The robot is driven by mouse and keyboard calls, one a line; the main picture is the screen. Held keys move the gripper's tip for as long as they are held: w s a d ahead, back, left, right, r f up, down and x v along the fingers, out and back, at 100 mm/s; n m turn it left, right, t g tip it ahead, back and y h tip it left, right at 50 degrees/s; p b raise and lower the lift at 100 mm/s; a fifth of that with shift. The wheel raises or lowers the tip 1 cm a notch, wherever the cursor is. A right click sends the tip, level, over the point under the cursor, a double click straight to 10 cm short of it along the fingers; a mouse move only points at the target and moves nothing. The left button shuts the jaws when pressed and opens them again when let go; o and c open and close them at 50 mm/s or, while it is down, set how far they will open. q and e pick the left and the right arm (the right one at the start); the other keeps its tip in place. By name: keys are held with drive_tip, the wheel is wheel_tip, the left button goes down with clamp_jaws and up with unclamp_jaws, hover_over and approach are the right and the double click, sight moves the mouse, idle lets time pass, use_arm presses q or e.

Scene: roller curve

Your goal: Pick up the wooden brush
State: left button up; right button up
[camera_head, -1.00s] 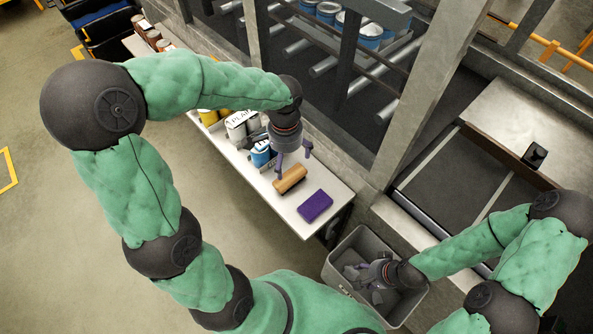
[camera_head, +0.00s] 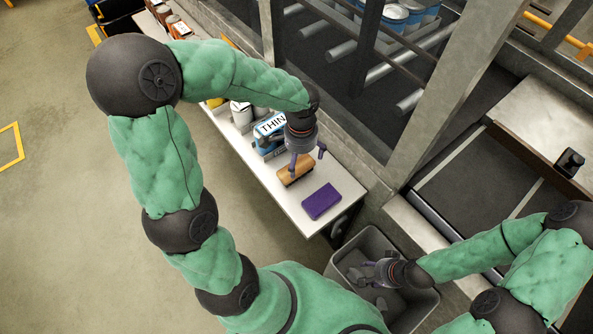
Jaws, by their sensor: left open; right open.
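The wooden brush (camera_head: 296,171) is a tan block lying on the white bench, just behind a purple sponge-like block. My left gripper (camera_head: 307,163) is open right above the brush, with one purple finger in front of its middle and the other beyond its far right end. I cannot tell whether the fingers touch it. My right gripper (camera_head: 366,276) is open over the grey bin at the lower right, away from the brush.
The purple block (camera_head: 321,201) lies near the bench's front end. A grey bin (camera_head: 421,312) stands below my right gripper.

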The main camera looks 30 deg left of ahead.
sight(299, 168)
use_arm(q)
drive_tip(key=shift+s+f+b, duration=0.15)
drive_tip(key=shift+f+b, duration=0.9)
drive_tip(key=shift+f, duration=1.9)
drive_tip(key=shift+r, duration=0.1)
drive_tip(key=shift+c, duration=0.2)
drive_tip(key=c, duration=1.2)
